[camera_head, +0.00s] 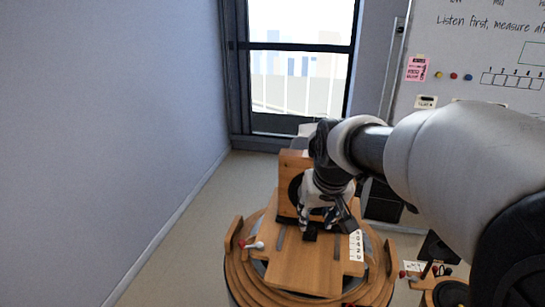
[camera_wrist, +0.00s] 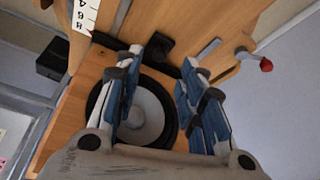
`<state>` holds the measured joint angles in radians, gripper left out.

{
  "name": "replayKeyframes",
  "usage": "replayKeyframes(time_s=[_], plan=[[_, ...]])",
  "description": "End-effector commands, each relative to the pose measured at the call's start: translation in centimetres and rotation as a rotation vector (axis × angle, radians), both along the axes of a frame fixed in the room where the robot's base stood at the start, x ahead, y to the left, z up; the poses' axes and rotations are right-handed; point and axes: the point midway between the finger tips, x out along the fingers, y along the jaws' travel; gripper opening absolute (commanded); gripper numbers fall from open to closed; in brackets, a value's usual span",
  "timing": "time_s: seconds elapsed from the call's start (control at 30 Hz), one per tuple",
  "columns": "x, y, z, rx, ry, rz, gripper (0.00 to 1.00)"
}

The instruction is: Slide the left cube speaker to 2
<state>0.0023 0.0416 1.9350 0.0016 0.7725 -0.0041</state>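The wooden cube speaker (camera_head: 290,162) stands on a round wooden turntable board, partly hidden behind my arm. Its front face and grey-black cone (camera_wrist: 150,110) fill the middle of the wrist view. A small black block (camera_wrist: 158,48) sits at the foot of the speaker, in line with the gap between my fingertips. My gripper (camera_head: 322,222) points down in front of the speaker. In the wrist view its two fingers (camera_wrist: 162,62) are apart. A white number strip (camera_head: 357,245) lies to the right on the board; it also shows in the wrist view (camera_wrist: 85,15).
The round wooden stand (camera_head: 240,285) has raised side pieces. A whiteboard (camera_head: 470,60) stands at right, and a grey wall at left. The floor at left is clear.

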Motion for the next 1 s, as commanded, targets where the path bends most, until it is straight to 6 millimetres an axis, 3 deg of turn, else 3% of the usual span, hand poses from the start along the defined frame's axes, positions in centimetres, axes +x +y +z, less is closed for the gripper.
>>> replayKeyframes(time_s=[0.1,0.33,0.73,1.0], plan=[[0.9,0.0,-2.6,0.0,0.004,0.0,0.37],[2.1,0.0,-5.2,0.0,0.002,0.0,0.37],[2.4,0.0,-5.8,0.0,-0.001,0.0,0.37],[2.4,0.0,-5.8,0.0,0.0,0.0,0.19]])
